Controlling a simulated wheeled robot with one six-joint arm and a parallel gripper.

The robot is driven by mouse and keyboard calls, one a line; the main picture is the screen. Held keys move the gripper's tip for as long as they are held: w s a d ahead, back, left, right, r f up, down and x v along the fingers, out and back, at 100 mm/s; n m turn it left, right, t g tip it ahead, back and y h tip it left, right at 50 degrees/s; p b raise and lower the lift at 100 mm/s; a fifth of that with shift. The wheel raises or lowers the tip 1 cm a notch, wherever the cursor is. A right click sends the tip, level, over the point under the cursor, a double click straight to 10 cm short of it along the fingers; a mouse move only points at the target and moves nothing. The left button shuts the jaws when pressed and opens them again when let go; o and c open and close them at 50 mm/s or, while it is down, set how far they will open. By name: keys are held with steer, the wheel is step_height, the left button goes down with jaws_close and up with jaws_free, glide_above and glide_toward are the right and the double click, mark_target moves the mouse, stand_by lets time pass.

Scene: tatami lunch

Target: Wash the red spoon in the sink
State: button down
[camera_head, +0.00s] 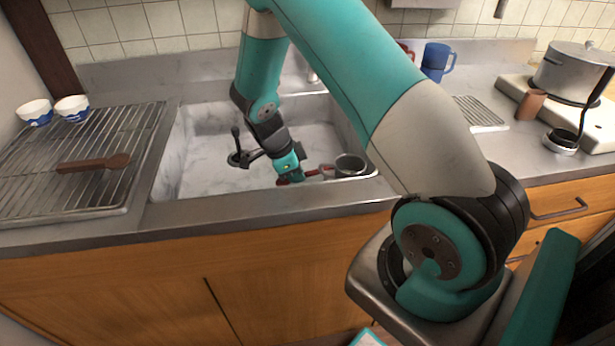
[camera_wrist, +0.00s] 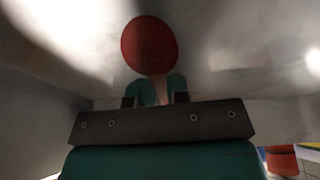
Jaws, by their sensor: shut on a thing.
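My gripper (camera_head: 290,176) is low inside the steel sink (camera_head: 210,150), near its front wall. In the wrist view my gripper (camera_wrist: 155,92) is shut on the red spoon (camera_wrist: 149,44). The spoon's round red bowl sticks out beyond the fingers, and its pale pinkish handle runs between them. The sink wall or floor is blurred behind it. In the head view the spoon is mostly hidden by my gripper, with only small red bits showing beside it. I cannot see any running water.
A grey metal cup (camera_head: 350,165) stands in the sink just right of my gripper. A drying rack (camera_head: 60,190) with a brown wooden spoon (camera_head: 95,163) and two small bowls (camera_head: 71,107) is on the left. A blue mug (camera_head: 434,60) and a pot (camera_head: 575,73) stand right.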

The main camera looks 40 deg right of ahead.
steer(key=shift+d+r, duration=0.1)
step_height(320, 180, up, 14)
steer(key=p, duration=1)
steer(key=shift+r, duration=0.15)
stand_by(0.4)
steer(key=shift+r, duration=0.1)
stand_by(1.4)
step_height(320, 180, up, 5)
steer(key=p, duration=0.4)
stand_by(0.5)
